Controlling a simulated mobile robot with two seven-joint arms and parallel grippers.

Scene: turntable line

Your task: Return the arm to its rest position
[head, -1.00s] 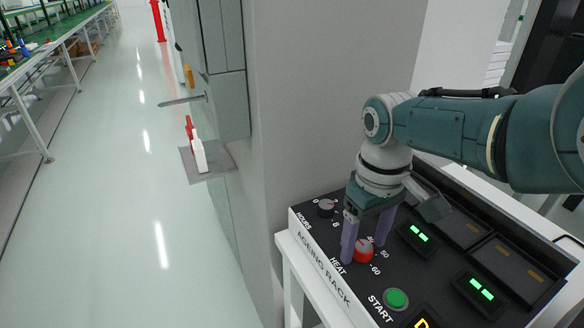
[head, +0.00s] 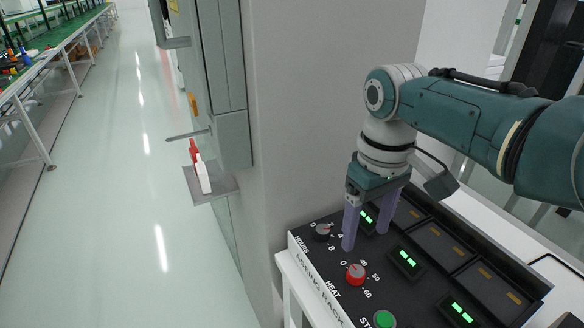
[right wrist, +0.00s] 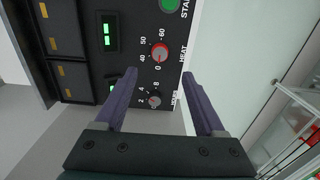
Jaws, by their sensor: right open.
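My right gripper (head: 367,233) is open and empty above the black panel of the ageing rack (head: 312,268). Its two purple fingers also show in the right wrist view (right wrist: 162,88), spread apart with nothing between them. The red HEAT knob (head: 355,274) is in front of the fingers in the head view, apart from them; it also shows in the right wrist view (right wrist: 159,53). The green START button (head: 384,319) is near the bottom edge. My left gripper is not in view.
A grey pillar (head: 320,110) stands behind the rack on the left. The pale floor (head: 120,230) at left is clear.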

